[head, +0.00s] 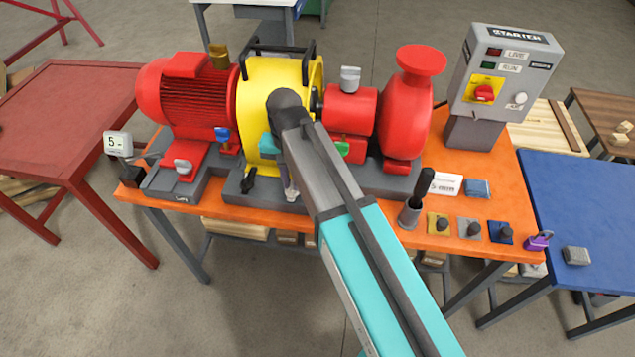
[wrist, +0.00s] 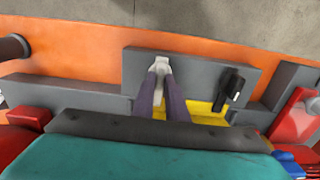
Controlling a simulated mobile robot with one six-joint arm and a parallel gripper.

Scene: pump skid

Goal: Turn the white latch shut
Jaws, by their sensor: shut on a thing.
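The white latch (wrist: 160,64) shows in the wrist view on the upper face of a grey base (wrist: 190,65). My gripper (wrist: 161,80) is shut on this latch, with one dark finger on each side of it. In the head view my gripper (head: 290,188) reaches down to the front of the pump skid, below the yellow guard (head: 258,90). My arm hides much around it there, and the latch is hard to make out.
A black latch (wrist: 232,86) stands close beside my gripper on the same base; it also shows in the head view (head: 249,179). The orange table (head: 215,206) has a clear front strip.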

